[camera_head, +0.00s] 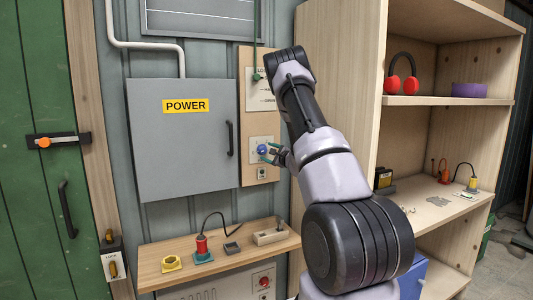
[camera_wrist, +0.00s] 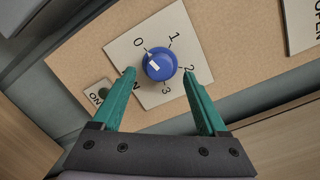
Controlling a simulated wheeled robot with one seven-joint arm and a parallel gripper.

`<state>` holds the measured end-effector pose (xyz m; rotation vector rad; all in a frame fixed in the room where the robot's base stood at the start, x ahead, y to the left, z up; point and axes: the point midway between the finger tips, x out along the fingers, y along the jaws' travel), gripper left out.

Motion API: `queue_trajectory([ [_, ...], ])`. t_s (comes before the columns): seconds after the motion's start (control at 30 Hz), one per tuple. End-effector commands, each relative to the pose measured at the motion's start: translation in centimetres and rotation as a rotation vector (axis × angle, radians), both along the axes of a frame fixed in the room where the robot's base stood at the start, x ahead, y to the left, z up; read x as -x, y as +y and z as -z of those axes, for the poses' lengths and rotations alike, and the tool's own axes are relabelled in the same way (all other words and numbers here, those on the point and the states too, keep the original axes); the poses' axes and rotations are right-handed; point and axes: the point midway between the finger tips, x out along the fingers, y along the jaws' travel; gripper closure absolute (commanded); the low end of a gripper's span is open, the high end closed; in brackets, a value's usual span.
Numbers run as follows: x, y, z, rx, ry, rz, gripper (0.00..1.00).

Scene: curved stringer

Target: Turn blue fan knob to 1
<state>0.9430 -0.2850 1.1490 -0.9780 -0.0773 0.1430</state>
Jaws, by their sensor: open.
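The blue fan knob (camera_wrist: 160,65) sits on a white dial plate (camera_wrist: 135,37) marked 0, 1, 2 and 3. Its white pointer mark faces roughly toward the 0. In the head view the knob (camera_head: 262,149) is on the wooden panel right of the POWER box. My gripper (camera_wrist: 145,74) is open, with one teal finger on each side of the knob and visible gaps between. In the head view my gripper (camera_head: 270,153) is close to the knob, on its right. Whether a finger touches it cannot be told.
A small ON switch plate (camera_wrist: 98,93) is beside the dial, near the left finger. The grey POWER box (camera_head: 180,150) with a black handle stands left of the panel. A wooden shelf (camera_head: 220,255) with connectors is below. A tall shelving unit (camera_head: 340,60) is at right.

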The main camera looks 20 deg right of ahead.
Motion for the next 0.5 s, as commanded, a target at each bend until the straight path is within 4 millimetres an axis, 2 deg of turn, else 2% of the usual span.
queue_trajectory([
  [0.2,-1.7,0.3,0.0,0.0,0.0,0.0,0.24],
  [0.47,-1.8,0.3,0.0,0.0,0.001,-0.001,0.24],
  [0.5,-1.8,0.3,0.0,0.0,0.001,-0.001,0.32],
])
